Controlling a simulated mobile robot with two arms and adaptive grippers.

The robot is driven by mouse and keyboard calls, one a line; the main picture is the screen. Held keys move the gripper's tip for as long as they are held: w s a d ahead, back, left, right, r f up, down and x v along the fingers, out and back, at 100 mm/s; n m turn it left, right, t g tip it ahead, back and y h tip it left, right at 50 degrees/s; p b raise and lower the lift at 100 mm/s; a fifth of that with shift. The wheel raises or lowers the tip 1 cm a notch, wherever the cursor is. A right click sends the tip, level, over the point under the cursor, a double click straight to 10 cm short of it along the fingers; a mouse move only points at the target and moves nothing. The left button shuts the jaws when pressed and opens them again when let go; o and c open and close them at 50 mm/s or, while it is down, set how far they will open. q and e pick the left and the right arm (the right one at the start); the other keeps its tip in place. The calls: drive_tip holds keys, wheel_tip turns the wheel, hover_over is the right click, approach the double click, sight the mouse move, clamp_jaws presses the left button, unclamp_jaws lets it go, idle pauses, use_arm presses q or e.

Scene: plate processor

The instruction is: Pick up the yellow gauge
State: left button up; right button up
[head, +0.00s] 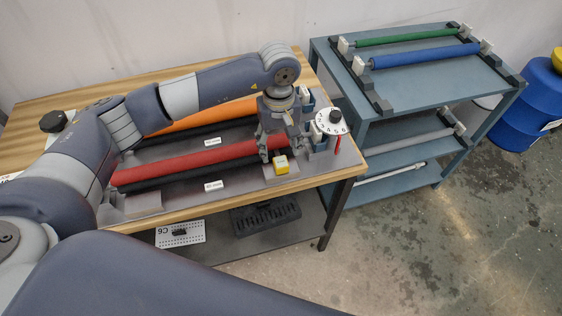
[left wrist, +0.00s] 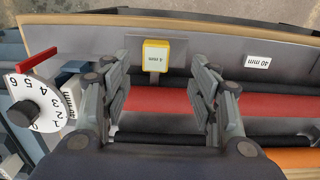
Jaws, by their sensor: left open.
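The yellow gauge (head: 281,164) is a small yellow block with a pale label face. It sits on a grey pad near the front right edge of the wooden table (head: 330,172). In the left wrist view the gauge (left wrist: 156,55) shows at top centre, its label reading "4 mm". My left gripper (head: 277,153) points down above the red roller, close behind the gauge. In the left wrist view its open fingers (left wrist: 162,92) stand left and right of the gauge's line, with nothing held between them. My right gripper is not in view.
A red roller (head: 205,158) and an orange roller (head: 215,117) lie in the plate processor. A numbered dial (head: 331,121) with a red lever (head: 337,145) stands right of my gripper. A blue-grey shelf (head: 400,101) with green and blue rollers stands further right.

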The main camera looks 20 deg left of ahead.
sight(281, 162)
use_arm(q)
drive_tip(key=shift+f, duration=0.8)
drive_tip(key=shift+d+f+p, duration=0.1)
drive_tip(key=shift+f+p, duration=0.5)
drive_tip(key=shift+p, duration=0.15)
drive_tip(key=f, duration=0.1)
drive_tip(key=f+p, duration=0.1)
drive_tip(key=f, duration=0.1)
drive_tip(key=shift+w+d+f+p, duration=0.1)
drive_tip(key=shift+w+f+p, duration=0.15)
drive_tip(key=shift+p, duration=0.1)
drive_tip(key=shift+f, duration=0.35)
drive_tip(key=shift+c, duration=0.2)
drive_tip(key=c, duration=1.2)
drive_tip(key=shift+r, duration=0.1)
drive_tip(key=shift+c, duration=0.2)
